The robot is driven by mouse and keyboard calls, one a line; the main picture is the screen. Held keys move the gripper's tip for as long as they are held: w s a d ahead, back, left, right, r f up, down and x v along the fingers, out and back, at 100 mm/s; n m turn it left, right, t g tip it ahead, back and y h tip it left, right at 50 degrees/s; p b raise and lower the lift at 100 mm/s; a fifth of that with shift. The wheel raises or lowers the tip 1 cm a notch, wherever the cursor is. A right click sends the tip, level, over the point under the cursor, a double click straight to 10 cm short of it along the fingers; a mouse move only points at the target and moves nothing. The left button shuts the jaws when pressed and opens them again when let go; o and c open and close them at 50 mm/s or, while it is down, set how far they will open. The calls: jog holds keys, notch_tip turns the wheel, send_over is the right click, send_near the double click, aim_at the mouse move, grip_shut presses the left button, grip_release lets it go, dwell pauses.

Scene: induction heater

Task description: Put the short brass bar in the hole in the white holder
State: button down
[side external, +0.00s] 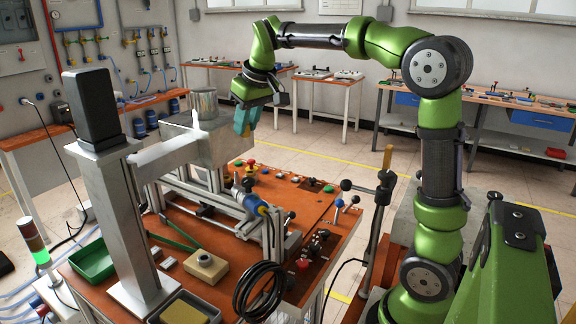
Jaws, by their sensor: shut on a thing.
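My gripper (244,124) has teal fingers and hangs pointing down, just right of the metal box on top of the machine. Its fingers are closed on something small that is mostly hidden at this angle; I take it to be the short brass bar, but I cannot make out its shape. A pale, off-white block (206,266) with a small round feature on top sits on the orange bench, below and left of my gripper and well apart from it. It may be the white holder; I cannot see clearly whether it has a hole.
The metal box (212,146) with a cylinder on top stands close left of my gripper. A grey column (118,215) rises at left. A black stand with a brass-coloured top (388,158) stands at right. Green tray (93,262), coiled black cable (260,290) and control knobs crowd the bench.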

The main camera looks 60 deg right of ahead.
jog(key=w+d, duration=0.1)
jog(key=d, duration=0.4)
notch_tip(320, 180, down, 22)
jog(key=shift+a+m, duration=0.25)
jog(key=shift+m, duration=0.15)
jog(key=shift+f, duration=0.15)
jog(key=shift+f, duration=0.25)
jog(key=c, duration=1.2)
grip_release()
jog(key=shift+f, duration=0.1)
jog(key=v, duration=1.3)
jog(key=shift+w+a, duration=0.2)
jog(key=shift+w, duration=0.05)
